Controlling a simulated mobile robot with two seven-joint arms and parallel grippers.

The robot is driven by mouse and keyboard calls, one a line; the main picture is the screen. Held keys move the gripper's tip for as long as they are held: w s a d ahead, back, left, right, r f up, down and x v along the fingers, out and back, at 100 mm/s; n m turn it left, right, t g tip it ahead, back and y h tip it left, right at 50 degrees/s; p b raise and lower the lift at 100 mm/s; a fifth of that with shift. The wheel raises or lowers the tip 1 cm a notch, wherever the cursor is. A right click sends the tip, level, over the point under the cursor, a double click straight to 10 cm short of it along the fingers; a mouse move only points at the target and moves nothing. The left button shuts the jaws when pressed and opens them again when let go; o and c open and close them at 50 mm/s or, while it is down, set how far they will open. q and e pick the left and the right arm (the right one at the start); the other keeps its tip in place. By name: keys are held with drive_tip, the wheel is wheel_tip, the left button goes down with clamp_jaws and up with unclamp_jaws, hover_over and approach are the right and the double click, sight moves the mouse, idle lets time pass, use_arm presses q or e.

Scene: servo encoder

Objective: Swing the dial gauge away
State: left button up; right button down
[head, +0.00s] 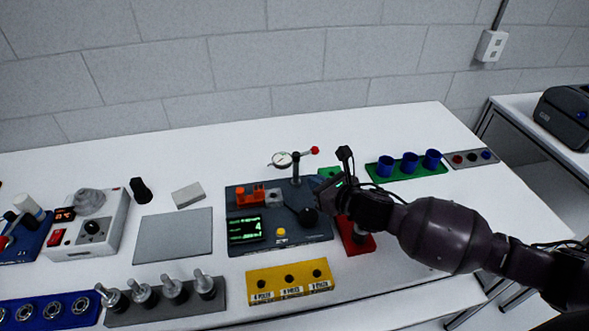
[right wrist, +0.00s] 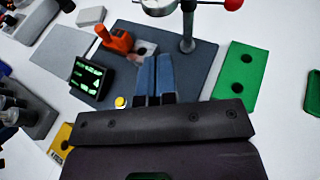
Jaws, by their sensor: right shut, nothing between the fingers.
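The dial gauge (head: 282,159) is a round white-faced dial on an arm at the top of a dark post (head: 296,168), at the back of a dark grey fixture base (head: 240,196). A red ball (head: 315,150) ends the arm on the right. In the right wrist view the dial (right wrist: 158,5) is cut by the top edge, with the red ball (right wrist: 233,4) beside it. My right gripper (head: 325,190) is over the fixture's right part, in front of the post. Its fingers (right wrist: 154,98) are shut and empty, apart from the gauge. My left gripper is out of view.
An orange clamp (head: 249,194), a green-text display (head: 245,229) and a yellow button (head: 281,232) are on the fixture. A green rack with blue cups (head: 409,165) stands back right. A yellow block (head: 290,281) lies in front. A grey mat (head: 173,235) lies left.

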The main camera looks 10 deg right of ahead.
sight(288, 167)
drive_tip(key=x, duration=0.5)
drive_tip(key=r+x, duration=0.1)
drive_tip(key=x, duration=0.2)
drive_tip(key=shift+w+a, duration=0.15)
drive_tip(key=shift+w, duration=0.05)
